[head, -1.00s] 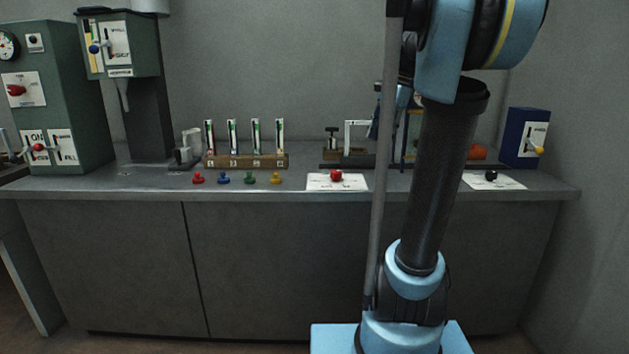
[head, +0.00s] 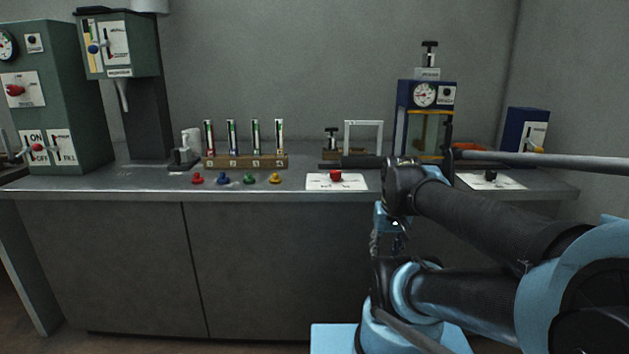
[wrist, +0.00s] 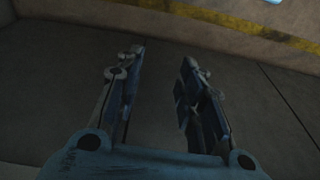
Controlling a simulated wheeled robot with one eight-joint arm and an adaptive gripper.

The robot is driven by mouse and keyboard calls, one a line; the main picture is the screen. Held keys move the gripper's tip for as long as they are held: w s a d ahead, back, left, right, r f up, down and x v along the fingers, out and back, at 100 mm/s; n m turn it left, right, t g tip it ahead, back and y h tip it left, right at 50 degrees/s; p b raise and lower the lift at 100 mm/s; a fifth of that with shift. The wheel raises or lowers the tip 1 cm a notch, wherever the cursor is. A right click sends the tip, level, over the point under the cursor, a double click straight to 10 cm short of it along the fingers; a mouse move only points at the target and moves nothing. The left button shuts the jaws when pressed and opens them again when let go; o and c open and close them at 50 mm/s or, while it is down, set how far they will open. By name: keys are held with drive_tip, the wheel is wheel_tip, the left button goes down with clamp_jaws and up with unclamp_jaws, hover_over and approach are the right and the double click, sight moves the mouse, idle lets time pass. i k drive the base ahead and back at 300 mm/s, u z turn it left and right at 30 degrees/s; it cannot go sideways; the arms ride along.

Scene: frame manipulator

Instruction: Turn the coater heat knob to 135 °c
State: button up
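A red knob (head: 336,176) sits on a white printed plate (head: 318,184) at the counter's front edge. A black knob (head: 491,176) sits on a similar plate (head: 512,184) farther right. The print is too small to read, so I cannot tell which knob is the coater heat knob. My gripper (head: 388,240) hangs in front of the counter, below its top and to the right of the red knob, touching neither knob. In the wrist view its two fingers (wrist: 163,65) stand apart with nothing between them.
A blue press with a gauge (head: 424,95) stands behind my arm, and a blue lever box (head: 526,130) at the right. A tube rack (head: 245,161) and several small colored knobs stand left. Green machines (head: 65,100) fill the far left. Free floor lies before the left cabinets.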

sight(335, 174)
drive_tip(key=u, duration=0.85)
drive_tip(key=k, duration=1.05)
drive_tip(key=z, duration=0.8)
drive_tip(key=i, duration=1)
